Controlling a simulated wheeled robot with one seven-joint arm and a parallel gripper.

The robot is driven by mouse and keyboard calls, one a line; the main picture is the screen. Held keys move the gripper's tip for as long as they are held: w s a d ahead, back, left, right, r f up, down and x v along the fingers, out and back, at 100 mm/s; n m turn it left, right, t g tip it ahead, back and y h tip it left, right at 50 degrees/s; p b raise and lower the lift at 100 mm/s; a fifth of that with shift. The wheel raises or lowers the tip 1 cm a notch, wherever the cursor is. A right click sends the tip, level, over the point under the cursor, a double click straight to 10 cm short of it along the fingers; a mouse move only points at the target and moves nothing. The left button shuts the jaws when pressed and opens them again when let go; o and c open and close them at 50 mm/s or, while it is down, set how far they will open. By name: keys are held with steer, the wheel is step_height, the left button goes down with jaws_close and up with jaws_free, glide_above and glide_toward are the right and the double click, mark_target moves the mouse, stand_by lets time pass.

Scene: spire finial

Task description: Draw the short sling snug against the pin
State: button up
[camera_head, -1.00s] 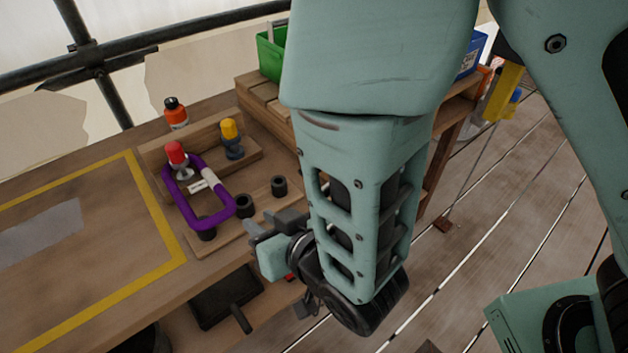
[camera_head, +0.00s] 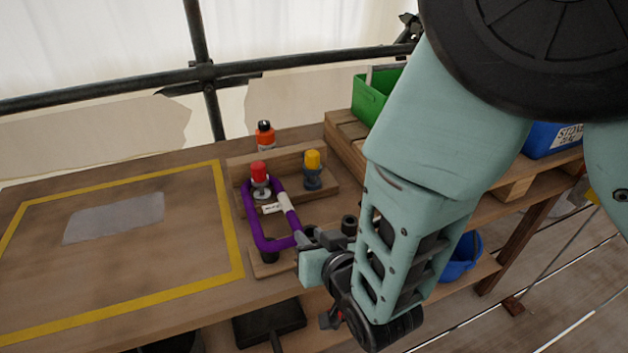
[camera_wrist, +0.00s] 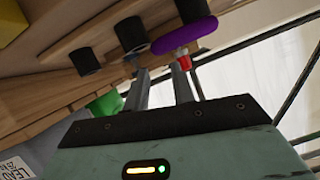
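A purple sling (camera_head: 249,218) with a pale sleeve forms a long loop on a wooden rack. Its far end is at a red-topped pin (camera_head: 259,173); whether it touches the shank is unclear. Its near end lies over a black peg (camera_head: 270,257). My gripper (camera_head: 316,240) is at the right of the sling's near end; in this view they overlap and I cannot tell if they touch. In the wrist view the fingers (camera_wrist: 162,88) are apart with nothing between them. The purple sling end (camera_wrist: 185,33) and red pin top (camera_wrist: 185,62) show beyond the right finger.
A yellow-topped pin (camera_head: 313,165) stands right of the red one, an orange bottle (camera_head: 265,135) behind. Another black peg (camera_head: 349,225) stands by my gripper. A green bin (camera_head: 375,98) is at the back. The yellow-outlined area (camera_head: 110,265) at left holds only a grey sheet.

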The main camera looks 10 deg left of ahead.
mark_target(297, 223)
steer(key=p+x, duration=0.1)
steer(key=x, duration=0.8)
steer(key=shift+w, duration=0.15)
jaws_close()
